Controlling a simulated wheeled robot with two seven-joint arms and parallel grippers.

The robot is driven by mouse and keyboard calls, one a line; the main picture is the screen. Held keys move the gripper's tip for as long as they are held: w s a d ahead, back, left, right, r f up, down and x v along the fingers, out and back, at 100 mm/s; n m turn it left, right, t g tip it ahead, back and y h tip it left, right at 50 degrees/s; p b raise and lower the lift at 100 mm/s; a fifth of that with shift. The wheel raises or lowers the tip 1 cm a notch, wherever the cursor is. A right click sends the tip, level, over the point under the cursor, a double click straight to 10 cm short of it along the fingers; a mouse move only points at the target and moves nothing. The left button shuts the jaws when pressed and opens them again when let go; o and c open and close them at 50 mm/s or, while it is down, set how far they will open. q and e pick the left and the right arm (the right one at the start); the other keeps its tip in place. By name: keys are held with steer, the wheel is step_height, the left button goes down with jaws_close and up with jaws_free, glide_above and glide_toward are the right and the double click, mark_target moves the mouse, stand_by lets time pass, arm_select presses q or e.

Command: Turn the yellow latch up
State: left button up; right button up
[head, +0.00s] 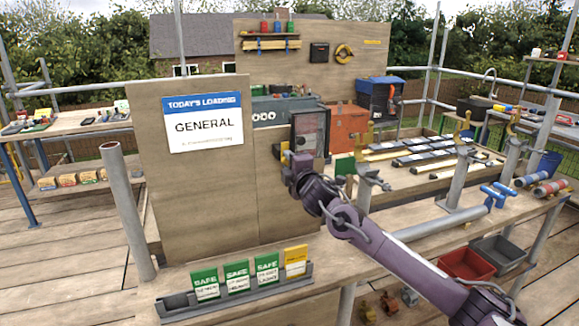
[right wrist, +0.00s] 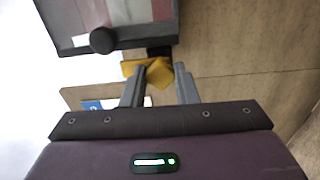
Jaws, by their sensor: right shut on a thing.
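The yellow latch (right wrist: 158,71) sits on a dark mount on the wooden board, beside the dark-framed case (right wrist: 105,38) with a round black knob. In the head view a small part of the latch (head: 284,148) shows at the lower left of the case (head: 312,130). My right gripper (head: 290,160) reaches in from the lower right and hides most of the latch. In the right wrist view its two grey fingers (right wrist: 159,80) are on either side of the latch, shut on it. My left gripper is out of view.
A wooden board with a "GENERAL" sign (head: 203,122) stands left of the case. A grey rack (head: 236,292) with green and yellow cards lies on the front bench. Upright grey posts (head: 125,209) and a blue-handled clamp (head: 493,196) stand around my arm.

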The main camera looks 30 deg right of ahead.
stand_by(0.3)
steer(key=o, duration=1)
steer(key=shift+b+v, duration=1)
steer(key=shift+v, duration=2.9)
steer(key=shift+a+f, duration=0.1)
